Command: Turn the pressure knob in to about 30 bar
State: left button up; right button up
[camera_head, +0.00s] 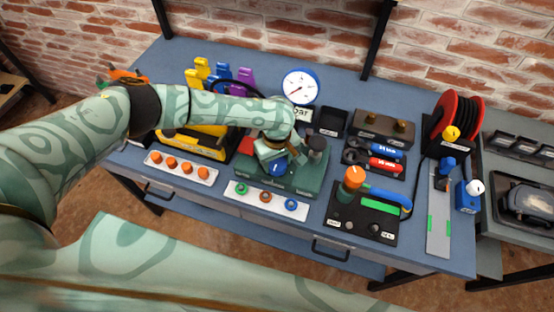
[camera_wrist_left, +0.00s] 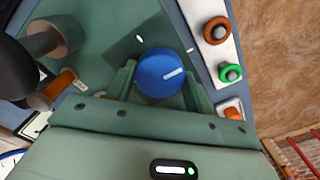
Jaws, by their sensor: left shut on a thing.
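The blue pressure knob (camera_head: 278,169) sits on the dark green test unit (camera_head: 247,172); its white pointer line shows. In the left wrist view the blue knob (camera_wrist_left: 158,70) sits between the two green fingers, and its white line points to the right, slightly up. My left gripper (camera_head: 271,160) is over the unit and shut on the knob; it fills the lower part of the wrist view (camera_wrist_left: 160,85). The round white gauge (camera_head: 300,86) with a blue rim stands behind; its dark needle slants toward the lower left, and its numbers are too small to read. My right gripper is not visible.
A dark post (camera_head: 316,147) rises from the unit right of my gripper. A white strip (camera_head: 251,192) with coloured rings lies in front. A black panel with an orange-topped part (camera_head: 354,175) stands to the right. My left forearm covers part of the bench's back left.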

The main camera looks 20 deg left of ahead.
pick_arm(q)
jog(key=shift+s+d+r+m+p, duration=0.15)
jog(key=shift+m+p, duration=0.8)
jog(key=shift+p, duration=1.45)
jog(key=shift+r+m+p, duration=0.1)
jog(key=shift+m+p, duration=0.85)
jog(key=shift+p, duration=1.45)
jog(key=shift+f+m, duration=0.1)
jog(key=shift+m, duration=0.4)
jog(key=m, duration=0.2)
jog(key=shift+f+m+p, duration=0.2)
jog(key=shift+m+p, duration=0.1)
jog(key=shift+m, duration=0.1)
jog(key=m, duration=0.3)
jog(key=shift+m, duration=0.3)
jog(key=m, duration=0.4)
jog(key=shift+r+m, duration=0.1)
jog(key=shift+m, duration=0.2)
jog(key=m, duration=0.3)
jog(key=shift+w+m, duration=0.2)
jog(key=shift+m, duration=0.1)
jog(key=m, duration=0.8)
jog(key=shift+w, duration=0.1)
jog(key=m, duration=0.3)
jog(key=shift+m, duration=2)
jog(key=o, duration=1)
jog(key=shift+c, duration=0.2)
